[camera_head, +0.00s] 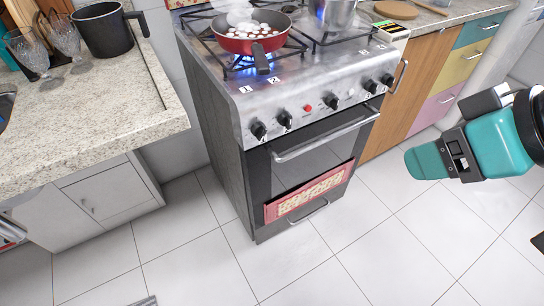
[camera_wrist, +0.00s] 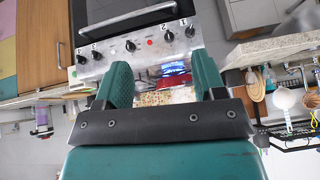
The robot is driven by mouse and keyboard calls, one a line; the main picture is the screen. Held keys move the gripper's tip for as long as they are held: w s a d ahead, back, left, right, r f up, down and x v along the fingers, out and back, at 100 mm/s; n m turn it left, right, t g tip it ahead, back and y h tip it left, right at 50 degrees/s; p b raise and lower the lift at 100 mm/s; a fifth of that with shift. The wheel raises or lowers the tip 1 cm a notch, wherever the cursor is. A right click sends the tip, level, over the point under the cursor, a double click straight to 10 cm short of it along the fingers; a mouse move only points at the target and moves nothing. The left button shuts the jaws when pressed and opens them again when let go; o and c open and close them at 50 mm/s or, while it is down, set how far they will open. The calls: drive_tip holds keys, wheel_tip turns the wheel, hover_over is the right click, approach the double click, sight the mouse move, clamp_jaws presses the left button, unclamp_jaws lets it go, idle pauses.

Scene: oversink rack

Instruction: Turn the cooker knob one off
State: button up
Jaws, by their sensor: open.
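The steel cooker (camera_head: 320,78) has a row of black knobs on its sloping front panel. Knob one (camera_head: 258,130) is the leftmost, below a label "1"; in the upside-down wrist view it is the rightmost knob (camera_wrist: 190,32). Its exact setting is too small to tell. A blue flame (camera_head: 243,64) burns under the red frying pan (camera_head: 252,38) at the front left, and another flame shows under a steel pot (camera_head: 336,13). My gripper (camera_head: 424,162) is open and empty, to the right of the cooker and apart from the knobs. Its teal fingers (camera_wrist: 162,76) frame the wrist view.
A red-edged towel (camera_head: 306,195) hangs on the oven front, below the oven handle (camera_head: 325,138). A granite counter (camera_head: 125,125) with a black pot (camera_head: 103,30) juts out at left. Wooden and coloured cabinets (camera_head: 425,75) stand at right. The tiled floor in front is clear.

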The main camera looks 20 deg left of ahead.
drive_tip(key=w+a+f+n+t+y+b, duration=0.1)
drive_tip(key=w+a+f+n+t+b, duration=0.15)
drive_tip(key=f+b, duration=0.45)
drive_tip(key=w+a+f+n+t+y+b, duration=0.2)
drive_tip(key=a+f+t+b, duration=0.15)
drive_tip(key=f+b, duration=0.35)
drive_tip(key=n+t+y+b, duration=0.2)
drive_tip(key=n+y+b, duration=0.35)
drive_tip(key=n, duration=0.25)
approach(264, 136)
drive_tip(key=p+x, duration=0.8)
drive_tip(key=shift+w+a+r+p, duration=0.15)
drive_tip(key=shift+w+p, duration=0.05)
drive_tip(key=shift+p, duration=0.2)
drive_tip(key=shift+w+a, duration=0.4)
drive_tip(key=shift+a, duration=0.15)
drive_tip(key=c, duration=0.9)
